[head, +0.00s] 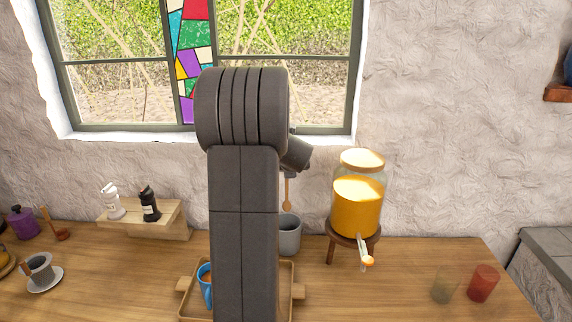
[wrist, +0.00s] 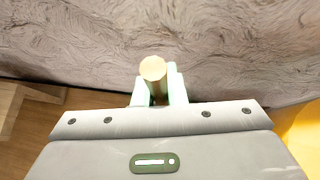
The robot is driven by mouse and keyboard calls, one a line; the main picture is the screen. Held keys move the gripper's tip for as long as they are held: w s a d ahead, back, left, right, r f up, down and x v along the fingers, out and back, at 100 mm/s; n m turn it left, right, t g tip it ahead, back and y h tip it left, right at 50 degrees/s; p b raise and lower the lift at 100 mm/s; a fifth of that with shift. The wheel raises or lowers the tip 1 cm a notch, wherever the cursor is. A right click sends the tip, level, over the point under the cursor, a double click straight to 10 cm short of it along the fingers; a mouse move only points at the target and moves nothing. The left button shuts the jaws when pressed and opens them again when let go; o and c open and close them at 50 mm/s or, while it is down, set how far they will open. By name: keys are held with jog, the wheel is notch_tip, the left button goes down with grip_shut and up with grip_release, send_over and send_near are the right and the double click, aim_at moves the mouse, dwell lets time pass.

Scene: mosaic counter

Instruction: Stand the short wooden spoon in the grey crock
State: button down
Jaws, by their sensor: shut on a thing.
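My gripper (wrist: 157,84) is shut on the short wooden spoon; its round handle end (wrist: 152,68) shows between the pale fingertips in the wrist view. In the head view the spoon (head: 287,205) hangs upright, bowl end down, just right of my arm. The grey crock (head: 290,238) stands on the counter below it, its left side hidden by my arm. The spoon's lower tip appears at about the height of the crock's rim; I cannot tell whether it is over the opening. The crock is not visible in the wrist view.
A juice dispenser (head: 357,205) on a wooden stand is close right of the crock. A wooden tray (head: 286,290) with a blue mug (head: 206,288) lies in front, partly behind my arm. A wooden step shelf (head: 160,225) with bottles stands left. Two tumblers (head: 483,284) stand far right.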

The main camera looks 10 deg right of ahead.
notch_tip(320, 180, down, 11)
jog(key=b, duration=0.7)
dwell(0.4)
jog(key=c, duration=1.4)
grip_release()
jog(key=d+v, duration=0.1)
jog(key=v, duration=1.2)
jog(key=shift+s+a+r, duration=0.2)
jog(key=shift+s+a, duration=0.15)
jog(key=shift+a, duration=0.1)
jog(key=shift+w, duration=0.1)
